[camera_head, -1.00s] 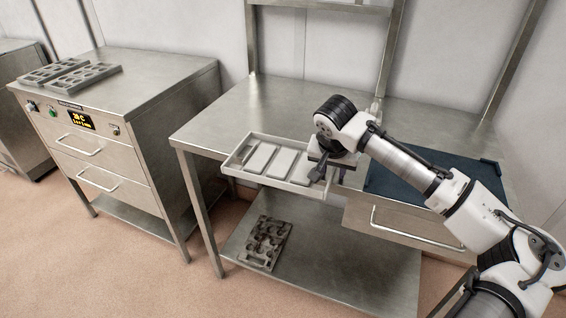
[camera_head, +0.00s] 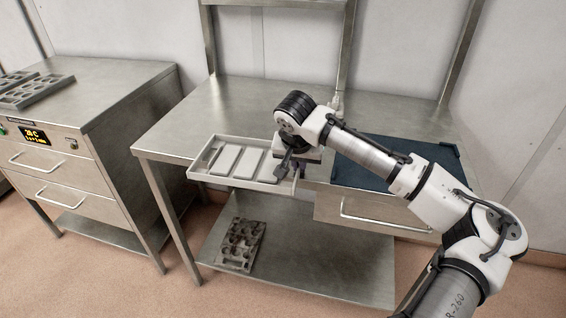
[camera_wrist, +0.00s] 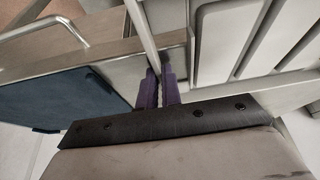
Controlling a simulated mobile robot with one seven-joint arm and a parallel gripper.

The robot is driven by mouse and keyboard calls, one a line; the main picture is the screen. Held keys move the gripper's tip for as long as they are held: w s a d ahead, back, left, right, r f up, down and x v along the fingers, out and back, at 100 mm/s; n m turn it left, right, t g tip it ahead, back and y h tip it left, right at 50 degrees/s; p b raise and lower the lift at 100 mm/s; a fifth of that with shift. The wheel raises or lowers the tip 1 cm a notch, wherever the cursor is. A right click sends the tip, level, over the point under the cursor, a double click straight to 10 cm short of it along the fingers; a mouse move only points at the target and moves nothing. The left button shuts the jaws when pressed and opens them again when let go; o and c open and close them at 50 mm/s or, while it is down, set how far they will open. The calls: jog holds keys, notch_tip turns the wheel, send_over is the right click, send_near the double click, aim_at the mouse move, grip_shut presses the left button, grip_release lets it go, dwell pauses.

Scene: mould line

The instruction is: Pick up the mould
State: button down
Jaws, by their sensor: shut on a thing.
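The pale rectangular mould (camera_head: 236,184), a shallow tray shape with several long raised blocks inside, is at the front edge of the steel table (camera_head: 215,115), jutting out past it. My gripper (camera_head: 297,168) is at the mould's right end. In the wrist view its purple fingers (camera_wrist: 158,92) are shut close together on the mould's end wall. In the head view my wrist hides most of the fingers and part of the mould's right end. I cannot tell if the mould is clear of the tabletop.
A dark blue mat (camera_head: 395,178) lies right of my gripper, above a drawer (camera_head: 370,212) with a bar handle. Another mould (camera_head: 241,245) with dark cavities lies on the lower shelf. A steel cabinet (camera_head: 125,85) with grey moulds (camera_head: 35,90) on top stands left. Table posts (camera_head: 338,60) rise behind.

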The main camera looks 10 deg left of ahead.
jog(key=shift+r, duration=0.15)
notch_tip(320, 180, up, 24)
jog(key=p, duration=0.2)
dwell(0.4)
jog(key=shift+r, duration=0.15)
jog(key=shift+r+p, duration=1.7)
jog(key=shift+p, duration=0.4)
jog(key=shift+r, duration=0.1)
notch_tip(320, 180, up, 6)
jog(key=p, duration=0.4)
jog(key=shift+r, duration=0.15)
